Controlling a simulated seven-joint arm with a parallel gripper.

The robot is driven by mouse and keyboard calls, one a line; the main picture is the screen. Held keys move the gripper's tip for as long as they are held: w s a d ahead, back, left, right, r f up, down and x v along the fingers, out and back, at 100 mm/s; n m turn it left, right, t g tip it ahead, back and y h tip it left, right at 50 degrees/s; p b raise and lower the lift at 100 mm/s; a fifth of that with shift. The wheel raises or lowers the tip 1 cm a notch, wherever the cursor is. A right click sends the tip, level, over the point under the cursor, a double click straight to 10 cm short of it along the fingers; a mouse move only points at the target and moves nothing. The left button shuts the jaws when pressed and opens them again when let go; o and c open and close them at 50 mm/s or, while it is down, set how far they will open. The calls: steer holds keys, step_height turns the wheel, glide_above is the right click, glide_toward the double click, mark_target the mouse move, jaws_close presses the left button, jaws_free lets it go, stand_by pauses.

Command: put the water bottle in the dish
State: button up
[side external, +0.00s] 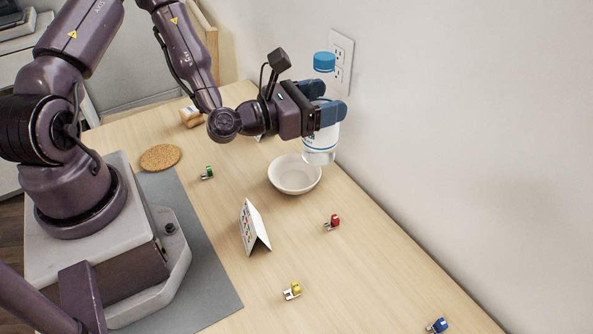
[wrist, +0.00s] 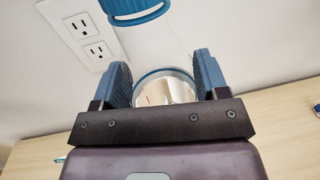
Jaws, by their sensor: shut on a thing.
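The water bottle (side external: 319,146) is clear with a blue cap and stands upright in the air in the side view. My gripper (side external: 328,112) is shut around its middle. The bottle's bottom is above and slightly right of the white dish (side external: 294,188), a round shallow bowl on the wooden table that looks empty. In the wrist view the bottle's blue cap (wrist: 137,10) is at the top, and the two blue fingers of my gripper (wrist: 165,82) stand on either side of the clear body. The dish is not visible in the wrist view.
A folded white card (side external: 253,228) stands in front of the dish. Small red (side external: 332,222), green (side external: 208,173), yellow (side external: 292,291) and blue (side external: 437,325) pieces lie spread over the table. A cork coaster (side external: 160,158) lies at left. The wall with an outlet (side external: 341,62) is close behind the bottle.

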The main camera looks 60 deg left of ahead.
steer(key=s+a, duration=0.2)
steer(key=a, duration=0.5)
step_height(320, 180, down, 10)
steer(key=d+m+h, duration=0.1)
steer(key=h, duration=0.1)
steer(key=shift+d+r, duration=0.15)
steer(key=shift+d, duration=0.15)
steer(key=shift+s, duration=0.1)
steer(key=o, duration=1.1)
steer(key=v, duration=0.7)
steer(key=shift+s+r, duration=0.1)
steer(key=shift+s, duration=0.15)
steer(key=shift+m, duration=0.3)
